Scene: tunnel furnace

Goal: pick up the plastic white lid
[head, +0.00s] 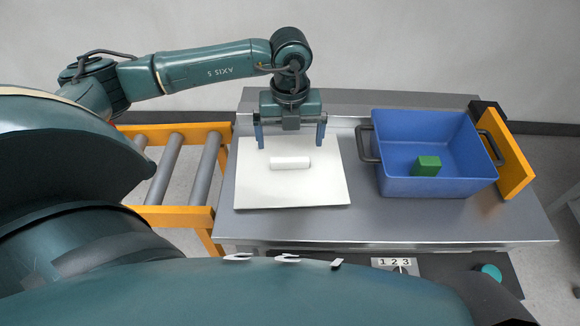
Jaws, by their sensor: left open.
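The white lid (260,190) is a flat square plate with a white bar-shaped handle (290,162) at its middle. It lies on the left part of the grey metal table. My left gripper (291,146) points down over the far half of the lid, just behind the handle in the picture. Its two fingers are spread wide, one toward each end of the handle, with nothing between them. I cannot tell how high the fingertips are above the lid. My right gripper is not in view.
A blue bin (440,188) with dark handles stands on the table (400,220) to the right, with a green cube (426,166) inside. An orange panel (507,155) stands at the right. An orange roller conveyor (165,216) is at the left. A narrow table strip between lid and bin is clear.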

